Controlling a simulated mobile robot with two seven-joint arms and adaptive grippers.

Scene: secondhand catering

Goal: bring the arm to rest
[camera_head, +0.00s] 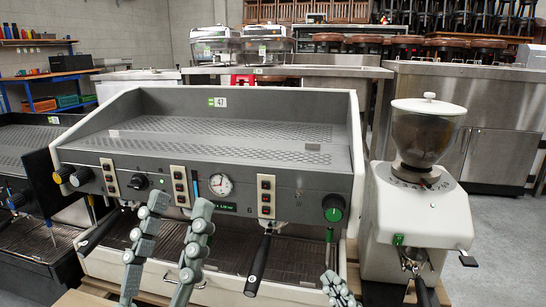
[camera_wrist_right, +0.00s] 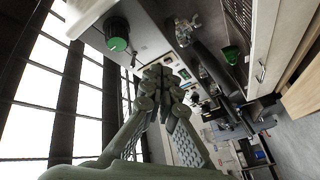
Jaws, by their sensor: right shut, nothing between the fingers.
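My left gripper (camera_head: 180,206) shows low in the head view, in front of the espresso machine. Its two grey-green fingers point up and stand apart, with nothing seen between them. My right gripper (camera_head: 338,289) shows at the bottom edge of the head view, in front of the machine's right end. Only its finger ends are in that picture. In the right wrist view my right gripper (camera_wrist_right: 166,80) has its fingers together, empty. Most of both arms is hidden from the head view.
The espresso machine (camera_head: 77,153), with a green knob (camera_head: 334,208) and a black-handled portafilter (camera_head: 260,262), fills the middle. A white grinder (camera_head: 410,220) stands at its right. Another dark machine (camera_head: 22,150) stands at the left. Open floor (camera_head: 500,250) shows at far right.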

